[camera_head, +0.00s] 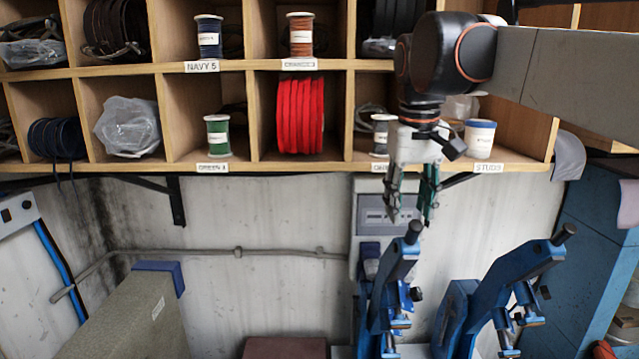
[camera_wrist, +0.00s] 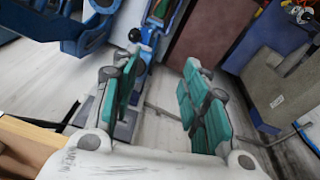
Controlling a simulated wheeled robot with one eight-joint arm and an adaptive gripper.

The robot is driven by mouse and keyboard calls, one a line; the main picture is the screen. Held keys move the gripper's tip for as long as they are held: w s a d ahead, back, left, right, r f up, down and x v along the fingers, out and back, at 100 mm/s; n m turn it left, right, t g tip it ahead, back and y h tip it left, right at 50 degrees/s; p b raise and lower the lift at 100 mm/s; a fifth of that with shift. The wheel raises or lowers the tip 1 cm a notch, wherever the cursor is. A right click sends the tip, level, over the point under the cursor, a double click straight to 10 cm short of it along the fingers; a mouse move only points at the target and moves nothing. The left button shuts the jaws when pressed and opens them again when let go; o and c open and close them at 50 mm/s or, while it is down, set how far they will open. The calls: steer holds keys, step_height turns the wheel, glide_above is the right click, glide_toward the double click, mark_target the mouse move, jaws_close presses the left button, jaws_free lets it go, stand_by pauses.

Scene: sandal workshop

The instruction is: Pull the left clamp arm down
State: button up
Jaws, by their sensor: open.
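The left clamp arm (camera_head: 391,275) is blue with a black knob on top and stands raised, tilted up to the right. It also shows in the wrist view (camera_wrist: 165,17), beyond my gripper's fingers. The similar right clamp arm (camera_head: 512,272) is also raised, to its right. My gripper (camera_head: 411,210) is open and empty, pointing down, with its fingertips just above the left arm's knob in the head view. I cannot tell if they touch. In the wrist view my gripper (camera_wrist: 158,75) shows two green-padded fingers spread apart.
A wooden shelf (camera_head: 230,168) with spools and rolls hangs close behind my arm. A blue cabinet (camera_head: 585,250) stands at the right. A grey-green panel with a blue corner (camera_head: 125,315) stands at lower left.

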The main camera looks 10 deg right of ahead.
mark_target(415, 222)
steer(key=w+d+r+g+p, duration=0.2)
steer(key=w+d+r, duration=0.15)
steer(key=r, duration=0.25)
step_height(415, 222, down, 14)
steer(key=shift+d+r+p, duration=0.15)
steer(key=shift+p, duration=0.6)
jaws_close()
